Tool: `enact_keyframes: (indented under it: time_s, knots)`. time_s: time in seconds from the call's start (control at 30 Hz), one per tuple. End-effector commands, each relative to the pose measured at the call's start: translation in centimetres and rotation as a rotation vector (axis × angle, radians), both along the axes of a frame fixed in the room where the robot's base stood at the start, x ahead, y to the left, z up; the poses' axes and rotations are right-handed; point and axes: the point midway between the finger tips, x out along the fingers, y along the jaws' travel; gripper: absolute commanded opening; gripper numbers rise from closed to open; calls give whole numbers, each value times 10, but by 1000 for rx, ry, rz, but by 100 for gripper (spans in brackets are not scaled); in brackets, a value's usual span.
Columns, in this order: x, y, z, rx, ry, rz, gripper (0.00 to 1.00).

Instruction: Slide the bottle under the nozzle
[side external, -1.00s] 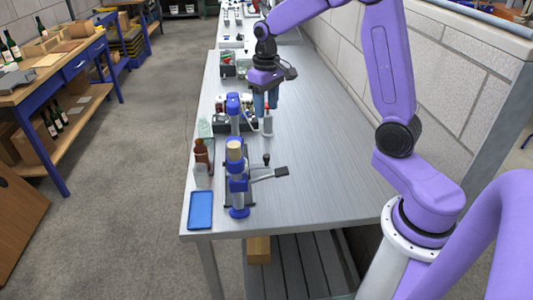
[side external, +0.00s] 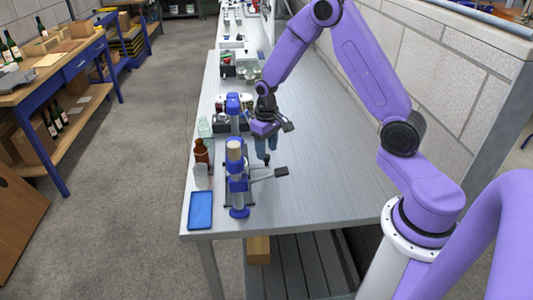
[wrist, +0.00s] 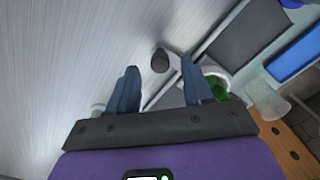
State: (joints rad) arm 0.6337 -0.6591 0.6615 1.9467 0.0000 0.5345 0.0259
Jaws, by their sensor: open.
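A blue-and-grey upright device (side external: 237,180) stands near the front left of the bench, with a pale round top and a grey lever pad (side external: 281,171) sticking out right. My gripper (side external: 267,152) is open just right of it, fingers pointing down. In the wrist view a small black knob (wrist: 160,62) shows between my spread fingertips; contact cannot be told. A shiny green thing (wrist: 218,88) beside a pale ring lies partly hidden behind one finger; I cannot tell whether it is a bottle. A brown bottle (side external: 201,152) stands left of the device. The nozzle cannot be made out.
A blue tray (side external: 201,210) lies at the front left bench corner. A clear glass vessel (side external: 205,128) stands behind the brown bottle. A wooden block with holes (wrist: 290,150) shows in the wrist view. The bench right of my gripper is clear; a block wall stands beyond.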

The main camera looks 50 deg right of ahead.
Motion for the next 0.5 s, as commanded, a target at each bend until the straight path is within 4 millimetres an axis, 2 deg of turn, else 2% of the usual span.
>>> enact_keyframes:
  time_s: [0.2, 0.5]
  knots:
    - [0, 0, -21, 0, 1, 1, 51]
    - [1, 0, -25, 0, -2, 0, 51]
